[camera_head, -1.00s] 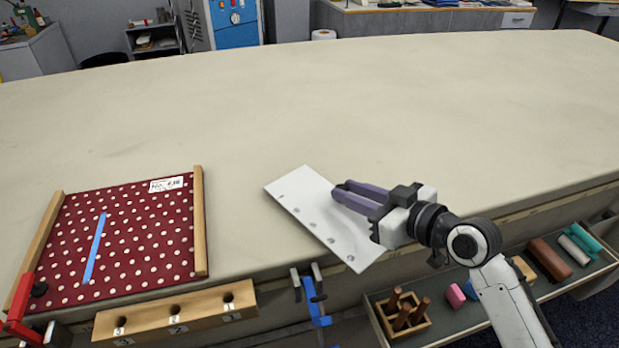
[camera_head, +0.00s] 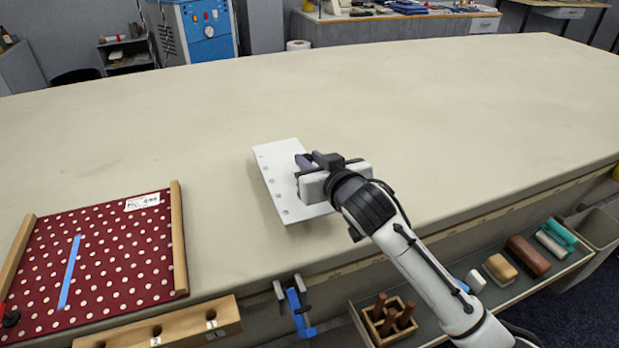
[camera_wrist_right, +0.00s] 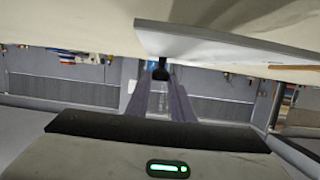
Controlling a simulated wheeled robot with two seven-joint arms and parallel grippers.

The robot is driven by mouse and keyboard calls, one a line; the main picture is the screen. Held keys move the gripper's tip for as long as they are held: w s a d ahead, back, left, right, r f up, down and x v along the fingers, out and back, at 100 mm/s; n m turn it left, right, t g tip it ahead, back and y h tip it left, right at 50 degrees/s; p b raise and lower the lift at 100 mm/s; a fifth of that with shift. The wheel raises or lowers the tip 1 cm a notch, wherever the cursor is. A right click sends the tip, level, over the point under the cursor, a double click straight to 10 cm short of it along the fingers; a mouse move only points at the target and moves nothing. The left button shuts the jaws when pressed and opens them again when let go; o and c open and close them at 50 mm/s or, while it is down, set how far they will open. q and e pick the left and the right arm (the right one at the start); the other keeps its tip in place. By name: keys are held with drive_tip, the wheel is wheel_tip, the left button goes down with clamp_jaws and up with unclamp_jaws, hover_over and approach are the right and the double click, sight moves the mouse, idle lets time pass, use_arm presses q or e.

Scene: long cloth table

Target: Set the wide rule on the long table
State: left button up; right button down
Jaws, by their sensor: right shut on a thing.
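The wide rule, a flat white plate with a row of small holes along one long side (camera_head: 276,178), is at the near part of the long table (camera_head: 420,110). My right gripper (camera_head: 306,161) is shut on it, its purple fingers reaching over the plate and hiding part of it. A dark shadow shows by its near end; I cannot tell whether it touches the cloth. In the right wrist view the rule (camera_wrist_right: 225,45) shows as a pale slab beyond the fingers (camera_wrist_right: 160,85). My left gripper is not in view.
A polka-dot board (camera_head: 110,255) with wooden side rails lies at the left, a wooden block with holes (camera_head: 165,328) in front of it. A blue clamp (camera_head: 297,308) is at the front edge. A drawer (camera_head: 440,315) holds pegs and blocks. The table's middle and far side are clear.

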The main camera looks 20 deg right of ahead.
wheel_tip(320, 180, down, 4)
drive_tip(key=c, duration=1.5)
unclamp_jaws()
drive_tip(key=shift+f, duration=0.1)
drive_tip(key=shift+c, duration=0.2)
drive_tip(key=v, duration=1.2)
